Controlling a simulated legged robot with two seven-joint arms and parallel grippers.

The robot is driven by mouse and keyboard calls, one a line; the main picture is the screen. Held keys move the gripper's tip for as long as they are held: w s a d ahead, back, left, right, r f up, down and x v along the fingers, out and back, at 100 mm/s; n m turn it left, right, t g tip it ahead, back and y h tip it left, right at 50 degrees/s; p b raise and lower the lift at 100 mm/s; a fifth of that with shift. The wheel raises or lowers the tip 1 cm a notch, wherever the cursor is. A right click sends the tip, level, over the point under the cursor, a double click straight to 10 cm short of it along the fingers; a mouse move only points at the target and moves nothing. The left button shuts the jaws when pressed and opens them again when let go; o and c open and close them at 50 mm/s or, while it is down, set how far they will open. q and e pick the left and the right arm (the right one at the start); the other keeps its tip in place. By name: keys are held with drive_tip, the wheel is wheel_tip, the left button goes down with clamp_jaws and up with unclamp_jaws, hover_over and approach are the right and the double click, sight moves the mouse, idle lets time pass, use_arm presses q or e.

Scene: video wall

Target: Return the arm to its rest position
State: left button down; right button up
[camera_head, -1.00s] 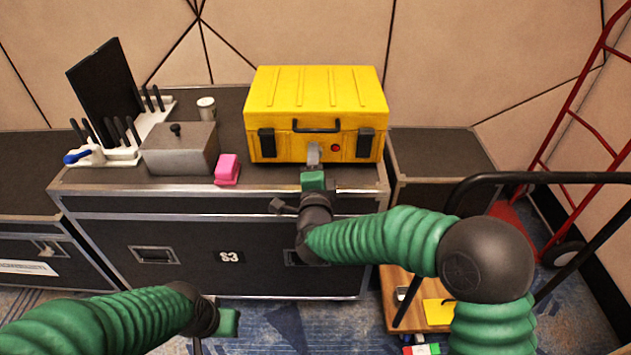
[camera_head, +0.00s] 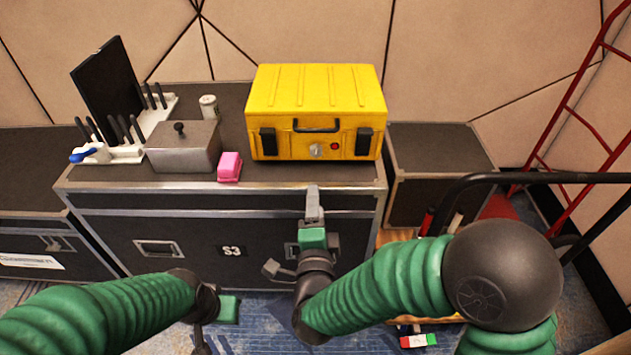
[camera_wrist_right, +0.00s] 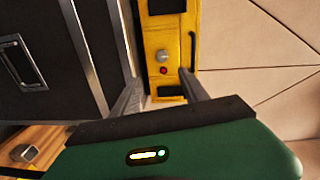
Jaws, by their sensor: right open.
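My right gripper (camera_head: 313,203) is in front of the black road case marked S3, below and apart from the yellow case. In the right wrist view its two grey fingers (camera_wrist_right: 160,100) are spread with nothing between them. The yellow case (camera_head: 316,105) stands shut on the road case, with a silver knob, a red button and a black handle on its front. It also shows in the right wrist view (camera_wrist_right: 165,42). My left arm comes in at the lower left; its green gripper body (camera_head: 228,309) shows, but its fingers cannot be made out.
The road case (camera_head: 200,260) also carries a pink block (camera_head: 230,167), a grey lidded box (camera_head: 183,150), a white cup (camera_head: 208,107) and a white rack with black upright pieces (camera_head: 125,152). A red hand truck (camera_head: 567,110) and black cart rail (camera_head: 540,177) stand at right.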

drive_tip(key=s+d+f+n+g+y, duration=0.25)
drive_tip(key=d+f+n+g, duration=0.45)
drive_tip(key=f+n, duration=0.35)
drive_tip(key=s+d+f+n+g+h, duration=0.1)
drive_tip(key=s+d+f+n+g, duration=0.2)
drive_tip(key=s+d, duration=0.35)
drive_tip(key=s+d+f+n+g+h, duration=0.1)
drive_tip(key=s+d+n+g, duration=0.3)
drive_tip(key=s, duration=0.3)
wheel_tip(320, 180, up, 28)
drive_tip(key=s+d+m+p, duration=0.1)
drive_tip(key=s+d+p, duration=0.1)
drive_tip(key=p, duration=2.6)
drive_tip(key=shift+d+r+g+p, duration=0.15)
drive_tip(key=shift+r+g+p, duration=0.1)
drive_tip(key=shift+g+p, duration=0.15)
drive_tip(key=shift+h, duration=0.25)
